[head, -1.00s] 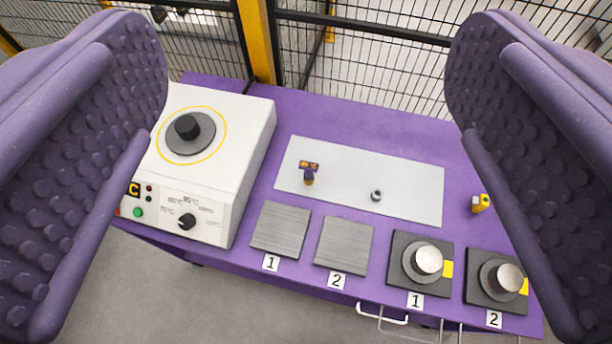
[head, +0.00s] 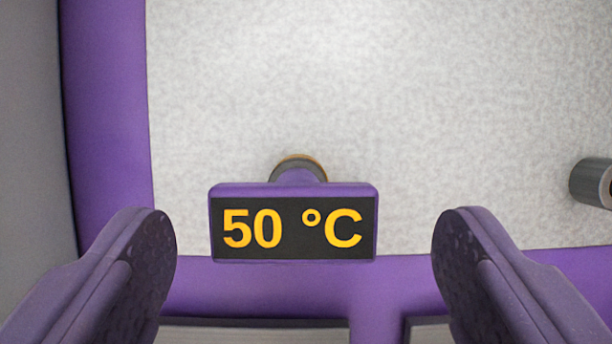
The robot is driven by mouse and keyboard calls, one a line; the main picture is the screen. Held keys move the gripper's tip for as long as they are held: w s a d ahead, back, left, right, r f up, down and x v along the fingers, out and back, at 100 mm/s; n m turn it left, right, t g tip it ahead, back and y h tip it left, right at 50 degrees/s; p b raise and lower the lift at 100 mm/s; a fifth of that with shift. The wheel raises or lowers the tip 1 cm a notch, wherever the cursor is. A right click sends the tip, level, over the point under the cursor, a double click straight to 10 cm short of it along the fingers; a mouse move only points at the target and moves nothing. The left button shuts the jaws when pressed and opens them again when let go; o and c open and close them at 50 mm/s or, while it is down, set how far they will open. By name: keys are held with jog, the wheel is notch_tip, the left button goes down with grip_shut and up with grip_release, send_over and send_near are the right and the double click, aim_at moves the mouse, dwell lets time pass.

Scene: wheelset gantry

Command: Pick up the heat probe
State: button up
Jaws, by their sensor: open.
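The heat probe (head: 293,192) stands on the pale grey mat, seen from close above. Its purple head carries a dark display (head: 293,229) reading "50 °C" in yellow. Part of its rounded body shows behind the head; the rest is hidden under it. My gripper (head: 305,240) is open, with one purple finger left of the probe and the other right of it. Clear gaps show between the probe's head and both fingers. I cannot tell the exact height of the fingertips against the probe.
A small grey cylinder (head: 592,182) lies or stands on the mat (head: 400,90) at the right edge. Purple table surface (head: 105,120) borders the mat. A white-grey box side (head: 30,150) rises at the far left. Grey plates (head: 255,332) show at the bottom edge.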

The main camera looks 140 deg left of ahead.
aim_at(292, 235)
jog(key=b+x, duration=0.2)
jog(key=x, duration=0.3)
jog(key=shift+w+f, duration=0.15)
jog(key=shift+f, duration=0.05)
jog(key=shift+a+r, duration=0.1)
jog(key=shift+r, duration=0.05)
jog(key=shift+c, duration=0.4)
jog(key=c, duration=1.1)
jog(key=shift+r+p, duration=0.9)
jog(key=shift+r, duration=0.9)
jog(key=s+a+p, duration=0.1)
jog(key=s+a, duration=0.1)
jog(key=s, duration=0.3)
jog(key=s+a+r+p, duration=0.1)
jog(key=s+a, duration=0.1)
jog(key=s, duration=0.3)
jog(key=s+a+p, duration=0.1)
jog(key=s+a, duration=0.1)
jog(key=s, duration=0.3)
jog(key=shift+r, duration=0.2)
